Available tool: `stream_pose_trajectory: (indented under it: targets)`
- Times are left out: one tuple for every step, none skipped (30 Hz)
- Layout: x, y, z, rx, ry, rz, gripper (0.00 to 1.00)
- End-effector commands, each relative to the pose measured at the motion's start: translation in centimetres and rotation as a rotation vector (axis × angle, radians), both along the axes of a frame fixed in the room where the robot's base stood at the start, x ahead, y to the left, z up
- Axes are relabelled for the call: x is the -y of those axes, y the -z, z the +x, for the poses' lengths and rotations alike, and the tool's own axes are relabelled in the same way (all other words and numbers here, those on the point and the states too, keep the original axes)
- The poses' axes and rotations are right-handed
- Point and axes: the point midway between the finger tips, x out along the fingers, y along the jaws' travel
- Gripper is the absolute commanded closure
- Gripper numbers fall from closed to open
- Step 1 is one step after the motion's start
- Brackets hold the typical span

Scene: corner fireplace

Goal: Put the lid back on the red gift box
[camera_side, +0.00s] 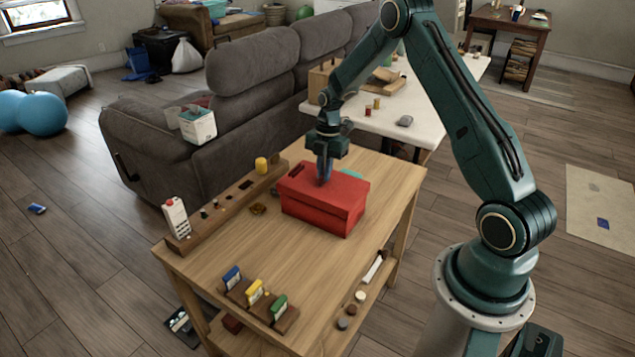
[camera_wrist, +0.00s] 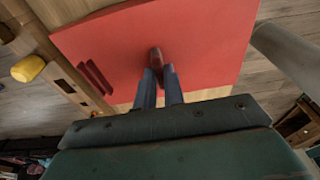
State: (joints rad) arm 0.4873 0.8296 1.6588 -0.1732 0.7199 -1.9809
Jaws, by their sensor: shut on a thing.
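The red gift box (camera_side: 315,217) stands on the wooden table. Its red lid (camera_side: 347,188) lies over the top of it, roughly lined up with the walls; I cannot tell whether it is fully seated. In the wrist view the lid (camera_wrist: 205,45) fills the upper middle, with a dark red knob (camera_wrist: 156,56) on it. My gripper (camera_side: 324,178) points straight down at the lid. In the wrist view my gripper's fingers (camera_wrist: 159,75) are shut on the knob. The box walls are hidden under the lid in the wrist view.
A wooden rail with a white carton (camera_side: 176,218) and a yellow cylinder (camera_side: 262,165) runs along the table's left edge. Small blue, yellow and green boxes (camera_side: 255,291) stand in a holder at the front. Bare table lies between them and the box.

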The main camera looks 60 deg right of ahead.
Motion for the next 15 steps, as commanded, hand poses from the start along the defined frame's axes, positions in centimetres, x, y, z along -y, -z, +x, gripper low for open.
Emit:
stream_pose_trajectory:
  targets:
    - [0.01, 0.08, 0.01, 0.0, 0.0, 0.0, 1.0]
    - [0.0, 0.13, 0.01, 0.0, 0.0, 0.0, 1.0]
    - [0.0, 0.18, 0.01, 0.0, 0.0, 0.0, 1.0]
    - [0.01, 0.23, 0.0, 0.0, 0.0, 0.0, 1.0]
    - [0.0, 0.27, 0.0, 0.0, 0.0, 0.0, 1.0]
    - [0.0, 0.33, 0.0, 0.0, 0.0, 0.0, 1.0]
    - [0.0, 0.38, 0.0, 0.0, 0.0, 0.0, 1.0]
    - [0.0, 0.42, 0.0, -0.001, 0.0, 0.0, 1.0]
    - [0.0, 0.49, -0.01, -0.001, 0.0, 0.0, 1.0]
    - [0.0, 0.53, -0.01, -0.001, 0.0, 0.0, 1.0]
    - [-0.01, 0.58, -0.01, -0.001, 0.0, 0.0, 1.0]
    - [0.0, 0.63, -0.01, -0.001, 0.0, 0.0, 1.0]
    - [0.0, 0.68, -0.01, -0.001, 0.0, 0.0, 1.0]
    - [-0.01, 0.72, -0.01, -0.001, 0.0, 0.0, 1.0]
    - [-0.01, 0.78, -0.01, -0.001, 0.0, 0.0, 1.0]
